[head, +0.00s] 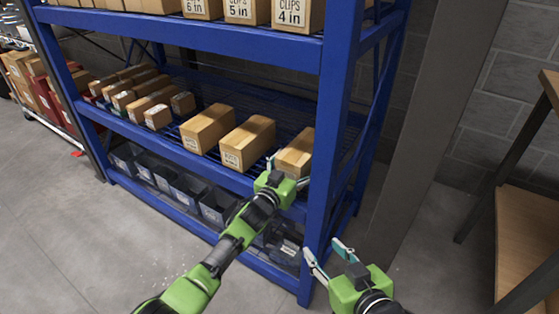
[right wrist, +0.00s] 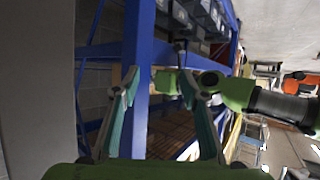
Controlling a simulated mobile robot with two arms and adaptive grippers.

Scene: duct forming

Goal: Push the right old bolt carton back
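Three tan cartons stand spaced apart on the middle shelf: a left one (head: 208,128), a middle one (head: 247,142) and a right one (head: 297,150) near the blue post. The right carton's front end is partly hidden by my left gripper (head: 287,170). That gripper is at the shelf's front edge with its fingers spread; whether it touches the carton cannot be told. My right gripper (head: 323,248) is open and empty, low and in front of the post. In the right wrist view its open fingers (right wrist: 158,85) frame the blue post, and my left gripper shows beyond them.
The blue corner post (head: 328,150) stands right beside the right carton. Smaller cartons (head: 157,116) sit left on the same shelf. Grey bins (head: 188,188) line the shelf below, and labelled boxes (head: 245,12) the shelf above. A wooden table (head: 525,220) stands at right.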

